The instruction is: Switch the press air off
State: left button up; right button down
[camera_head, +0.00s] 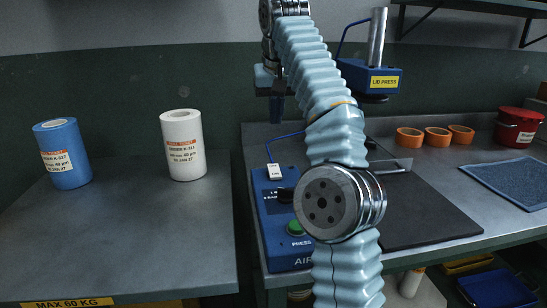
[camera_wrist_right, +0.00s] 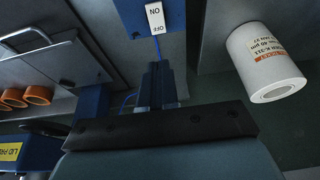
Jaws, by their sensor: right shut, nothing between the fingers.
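The blue control box (camera_head: 290,232) stands on the bench in the head view. It carries a white rocker switch (camera_head: 274,172), a dark selector and a green PRESS button (camera_head: 296,228); my right arm hides part of its right side. In the right wrist view the rocker (camera_wrist_right: 156,17) shows ON and OFF on the blue box (camera_wrist_right: 127,14). Which end is pressed in, I cannot tell. My right gripper (camera_head: 277,112) is shut and empty, pointing down above and behind the box, apart from the switch. Its fingers (camera_wrist_right: 158,72) also show in the wrist view. My left gripper is out of view.
The lid press (camera_head: 362,72) stands at the back. Orange rings (camera_head: 437,136), a red tub (camera_head: 517,127) and a blue mat (camera_head: 508,180) are at right. A blue roll (camera_head: 63,155) and a white roll (camera_head: 183,146) stand on the left table, whose front is clear.

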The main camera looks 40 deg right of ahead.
aim_at(273, 166)
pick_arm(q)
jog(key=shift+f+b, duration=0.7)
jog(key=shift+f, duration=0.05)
pick_arm(e)
jog(key=x, duration=1.3)
jog(key=shift+s+a+f, duration=0.2)
jog(key=shift+s+a, duration=0.05)
jog(key=shift+s, duration=0.15)
